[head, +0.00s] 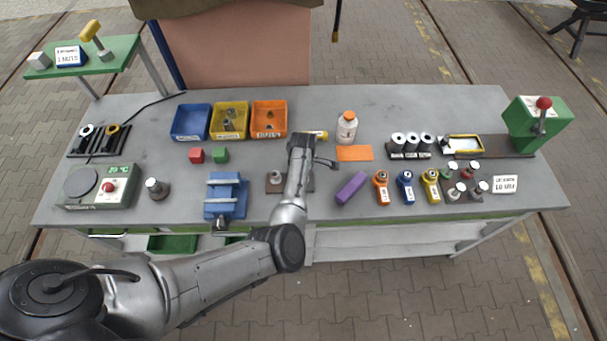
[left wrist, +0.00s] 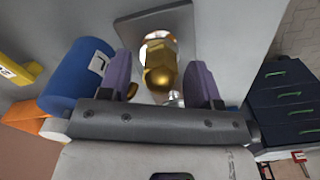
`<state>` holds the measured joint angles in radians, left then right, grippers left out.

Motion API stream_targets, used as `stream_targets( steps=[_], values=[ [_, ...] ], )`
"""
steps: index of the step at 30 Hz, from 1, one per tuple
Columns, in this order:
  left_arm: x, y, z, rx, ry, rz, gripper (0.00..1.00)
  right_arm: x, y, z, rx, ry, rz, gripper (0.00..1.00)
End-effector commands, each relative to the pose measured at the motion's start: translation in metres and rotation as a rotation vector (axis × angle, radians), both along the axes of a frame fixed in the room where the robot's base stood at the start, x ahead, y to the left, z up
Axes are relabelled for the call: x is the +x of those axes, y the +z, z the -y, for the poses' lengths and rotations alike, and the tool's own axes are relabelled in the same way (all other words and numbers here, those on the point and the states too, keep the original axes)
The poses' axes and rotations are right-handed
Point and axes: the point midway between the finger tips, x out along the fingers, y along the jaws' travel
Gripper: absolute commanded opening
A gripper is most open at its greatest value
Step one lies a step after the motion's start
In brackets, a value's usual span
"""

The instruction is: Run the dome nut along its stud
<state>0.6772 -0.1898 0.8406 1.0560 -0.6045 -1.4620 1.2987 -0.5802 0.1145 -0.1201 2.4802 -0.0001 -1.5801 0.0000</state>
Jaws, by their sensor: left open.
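The brass dome nut (left wrist: 160,72) has a rounded end and a hex part, and shows in the left wrist view in front of a grey plate (left wrist: 192,30). My left gripper (left wrist: 165,82) is open, with one purple finger on each side of the nut and a visible gap to each. How far the nut sits along its stud is hidden. The arm hides part of that plate, and I cannot make out the dome nut there. My right gripper is not in view.
A blue cylinder (left wrist: 78,75) is close to the left finger in the wrist view. In the head view, a blue vise (head: 226,197) stands left of the plate and a purple block (head: 352,188) lies right. Bins (head: 190,122) and a white bottle (head: 347,128) stand behind.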

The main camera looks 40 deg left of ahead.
Motion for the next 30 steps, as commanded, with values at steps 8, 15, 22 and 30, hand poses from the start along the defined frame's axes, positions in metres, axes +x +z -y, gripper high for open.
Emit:
stream_targets(
  steps=[8,15,22,30],
  values=[
    [-0.0003,-0.0034,0.0002,0.0,0.0,-0.001,0.57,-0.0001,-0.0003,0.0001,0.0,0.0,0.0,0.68],
    [-0.0002,-0.0031,0.0003,0.0,-0.001,-0.001,0.44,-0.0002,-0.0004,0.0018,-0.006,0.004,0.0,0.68],
    [-0.0002,-0.0031,0.0004,0.0,-0.001,-0.001,0.22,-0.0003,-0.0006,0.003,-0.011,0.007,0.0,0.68],
    [-0.0003,-0.0027,0.0005,0.0,-0.006,-0.001,0.08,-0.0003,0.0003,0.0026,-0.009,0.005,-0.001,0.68]
  ],
)
